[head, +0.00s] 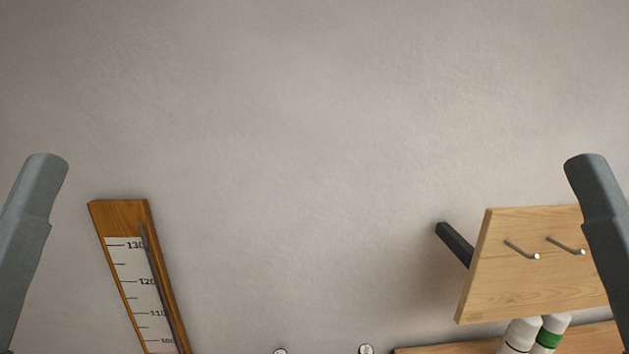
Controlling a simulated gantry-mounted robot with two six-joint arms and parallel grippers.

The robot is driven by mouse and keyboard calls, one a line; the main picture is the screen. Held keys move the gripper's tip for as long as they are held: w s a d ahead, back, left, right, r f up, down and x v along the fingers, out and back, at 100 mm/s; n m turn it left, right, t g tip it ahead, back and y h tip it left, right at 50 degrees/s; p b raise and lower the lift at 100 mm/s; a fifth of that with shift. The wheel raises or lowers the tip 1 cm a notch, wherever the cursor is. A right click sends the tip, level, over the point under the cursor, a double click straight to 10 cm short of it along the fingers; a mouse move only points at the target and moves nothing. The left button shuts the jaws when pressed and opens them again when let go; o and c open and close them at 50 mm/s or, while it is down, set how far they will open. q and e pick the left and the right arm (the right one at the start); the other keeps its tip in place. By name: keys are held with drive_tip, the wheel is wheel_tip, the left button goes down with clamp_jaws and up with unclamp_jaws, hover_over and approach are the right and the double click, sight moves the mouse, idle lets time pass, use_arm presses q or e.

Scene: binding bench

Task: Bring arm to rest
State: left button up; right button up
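In the head view a grey link of my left arm rises at the left edge, and a matching grey link of my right arm rises at the right edge. Neither gripper shows in this view. The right arm link overlaps the right end of a wooden peg board.
A wooden height scale (160,265) is at lower left on the bare wall (300,130). The peg board (490,290) with metal pegs and a black bracket (455,243) is at right. Below it two bottles (522,333) stand by a wooden shelf (440,350). The upper middle is clear.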

use_arm(q)
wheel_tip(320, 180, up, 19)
drive_tip(key=p, duration=1.5)
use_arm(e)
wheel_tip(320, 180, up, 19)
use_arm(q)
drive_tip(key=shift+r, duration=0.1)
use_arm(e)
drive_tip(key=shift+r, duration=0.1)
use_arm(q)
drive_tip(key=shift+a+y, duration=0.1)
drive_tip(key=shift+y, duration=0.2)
